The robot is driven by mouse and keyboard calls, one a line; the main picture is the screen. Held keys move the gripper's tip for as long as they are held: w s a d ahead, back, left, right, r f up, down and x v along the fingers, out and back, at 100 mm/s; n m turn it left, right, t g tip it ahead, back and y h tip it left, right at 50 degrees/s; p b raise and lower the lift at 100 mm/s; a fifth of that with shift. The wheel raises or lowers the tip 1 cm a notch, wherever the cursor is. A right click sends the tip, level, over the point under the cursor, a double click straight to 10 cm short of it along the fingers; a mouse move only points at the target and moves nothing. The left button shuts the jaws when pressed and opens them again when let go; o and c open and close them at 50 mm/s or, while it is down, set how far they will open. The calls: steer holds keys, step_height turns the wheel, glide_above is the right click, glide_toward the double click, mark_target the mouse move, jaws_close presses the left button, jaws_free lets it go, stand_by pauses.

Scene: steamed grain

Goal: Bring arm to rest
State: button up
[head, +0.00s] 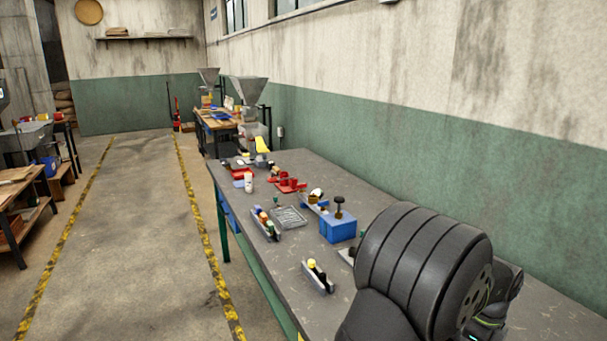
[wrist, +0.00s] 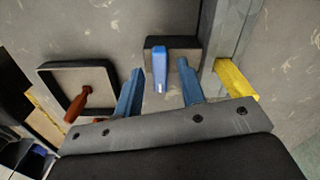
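My gripper (wrist: 160,72) shows in the wrist view with its two blue fingers apart and nothing held between them. Beyond the fingertips a blue upright handle (wrist: 160,68) stands on a dark block (wrist: 185,46). It appears in the gap between the fingers, with space on both sides; how far below it lies I cannot tell. In the head view, my dark arm fills the lower right over the grey table (head: 375,205), and my gripper is hidden behind it.
A square dark-rimmed tray (wrist: 65,74) with a red-brown handle (wrist: 75,108) lies left of my gripper in the wrist view. A yellow piece (wrist: 236,80) is close on the right. A blue box (head: 338,228) and several small items stand along the table. The green-and-grey wall (head: 400,140) runs along its right.

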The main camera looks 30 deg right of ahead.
steer(key=n, duration=0.7)
stand_by(0.4)
steer(key=o, duration=0.7)
step_height(320, 180, up, 17)
steer(key=n, duration=1)
step_height(320, 180, down, 17)
steer(key=shift+m, duration=0.3)
steer(key=c, duration=1)
